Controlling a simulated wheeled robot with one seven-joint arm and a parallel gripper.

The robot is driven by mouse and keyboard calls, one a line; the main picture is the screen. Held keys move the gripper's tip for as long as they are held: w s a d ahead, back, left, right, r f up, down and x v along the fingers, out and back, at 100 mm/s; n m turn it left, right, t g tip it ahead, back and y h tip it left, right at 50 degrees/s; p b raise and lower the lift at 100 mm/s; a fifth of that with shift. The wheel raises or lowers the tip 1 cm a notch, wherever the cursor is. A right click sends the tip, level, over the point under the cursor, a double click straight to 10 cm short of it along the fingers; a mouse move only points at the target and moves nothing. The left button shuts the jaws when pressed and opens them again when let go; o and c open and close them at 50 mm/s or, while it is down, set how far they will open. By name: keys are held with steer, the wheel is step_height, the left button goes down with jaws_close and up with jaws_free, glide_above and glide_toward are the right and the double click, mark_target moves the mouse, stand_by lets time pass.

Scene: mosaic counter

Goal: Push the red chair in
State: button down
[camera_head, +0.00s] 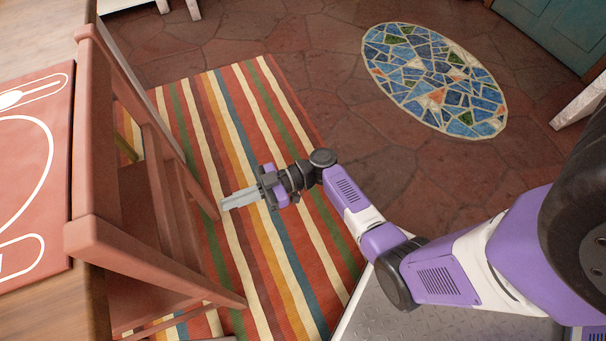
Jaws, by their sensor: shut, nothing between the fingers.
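My gripper (224,206) is shut and empty. It points left, with its fingertips close to the chair's back near a post end. I cannot tell whether they touch it.
A wooden table (50,30) with a red placemat (50,150) is at the left. A striped rug (265,240) lies under the chair and arm. A mosaic oval (435,80) is set in the stone floor (300,45), which is clear beyond the rug.

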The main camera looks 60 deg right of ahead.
steer(key=shift+b+v, duration=0.35)
steer(key=shift+v, duration=1.5)
